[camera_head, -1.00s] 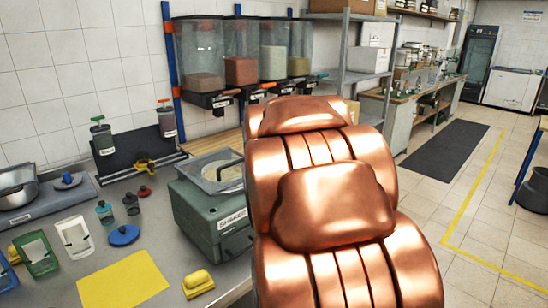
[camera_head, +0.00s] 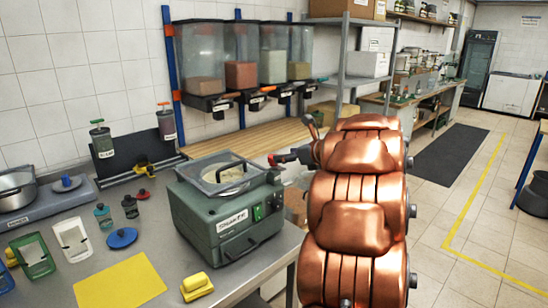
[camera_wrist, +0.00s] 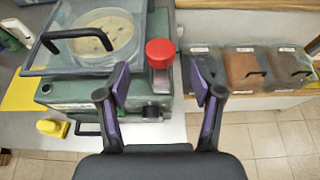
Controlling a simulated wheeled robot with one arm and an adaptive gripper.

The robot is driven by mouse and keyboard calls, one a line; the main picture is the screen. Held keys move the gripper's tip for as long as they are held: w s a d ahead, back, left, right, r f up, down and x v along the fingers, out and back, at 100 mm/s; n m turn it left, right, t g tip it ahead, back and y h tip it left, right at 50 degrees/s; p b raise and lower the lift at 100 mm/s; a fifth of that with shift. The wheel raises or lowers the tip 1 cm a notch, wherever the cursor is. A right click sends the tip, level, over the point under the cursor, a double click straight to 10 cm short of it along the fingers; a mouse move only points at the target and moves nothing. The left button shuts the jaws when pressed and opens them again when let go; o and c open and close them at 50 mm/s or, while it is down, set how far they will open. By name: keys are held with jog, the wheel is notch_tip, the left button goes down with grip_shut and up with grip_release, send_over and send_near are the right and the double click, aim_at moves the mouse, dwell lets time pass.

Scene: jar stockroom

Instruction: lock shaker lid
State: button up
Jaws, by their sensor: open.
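The shaker (camera_head: 215,222) is a green box with a label on its front, standing on the grey bench. Its clear lid (camera_head: 212,185) lies over the top, with a black bar handle; a round pale sieve shows through it. In the wrist view the lid (camera_wrist: 40,62) is at upper left. A red knob (camera_wrist: 160,50) on a pale upright piece stands beside the lid's right edge. My gripper (camera_wrist: 160,88) is open and empty, its two fingers spread either side of the knob's line in the picture. Contact with the knob cannot be told. In the head view my gripper (camera_head: 290,157) is beyond the shaker's right rear corner.
A yellow mat (camera_head: 120,283), a yellow block (camera_head: 196,286), a blue disc (camera_head: 121,238) and small jars lie left of the shaker. Several clear dispensers (camera_head: 240,55) hang behind on the wall. Open floor lies to the right.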

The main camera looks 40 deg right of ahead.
jog(key=shift+p+x, duration=0.75)
jog(key=shift+x, duration=2.65)
jog(key=shift+r, duration=0.1)
jog(key=shift+c, duration=0.2)
jog(key=c, duration=1.1)
